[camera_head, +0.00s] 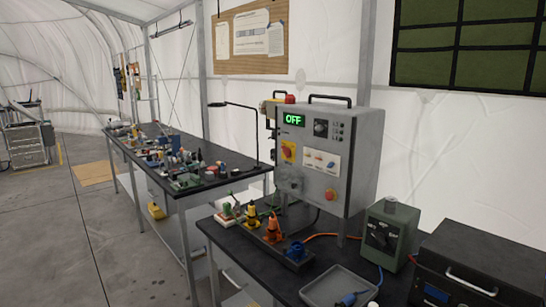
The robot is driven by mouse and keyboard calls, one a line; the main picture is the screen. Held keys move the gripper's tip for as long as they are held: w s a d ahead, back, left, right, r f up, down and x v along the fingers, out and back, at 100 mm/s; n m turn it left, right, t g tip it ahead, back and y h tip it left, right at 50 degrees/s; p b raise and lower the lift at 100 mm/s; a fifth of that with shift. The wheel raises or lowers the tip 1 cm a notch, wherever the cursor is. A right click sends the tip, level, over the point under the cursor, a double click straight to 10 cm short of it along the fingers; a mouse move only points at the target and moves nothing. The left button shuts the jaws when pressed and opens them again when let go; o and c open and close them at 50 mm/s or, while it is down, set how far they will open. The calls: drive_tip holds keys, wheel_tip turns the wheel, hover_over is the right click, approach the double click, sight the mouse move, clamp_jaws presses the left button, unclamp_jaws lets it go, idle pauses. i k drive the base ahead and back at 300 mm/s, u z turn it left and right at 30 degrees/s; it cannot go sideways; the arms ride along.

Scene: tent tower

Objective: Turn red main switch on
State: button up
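A grey control cabinet (335,150) stands on the dark table in the centre right. Its green display (293,120) reads "OFF". A red rotary switch on a yellow plate (288,151) sits at the left of the front, below the display. My gripper is not in view.
On the near table, coloured plugs (271,231), a grey tray (339,288), a green box with a dial (390,236) and a black case (478,272) stand before and beside the cabinet. A long cluttered bench (185,160) is behind left. The floor at left is clear.

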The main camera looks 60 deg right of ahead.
sight(287, 151)
drive_tip(key=z, duration=0.15)
drive_tip(key=i, duration=0.9)
drive_tip(key=u, duration=0.05)
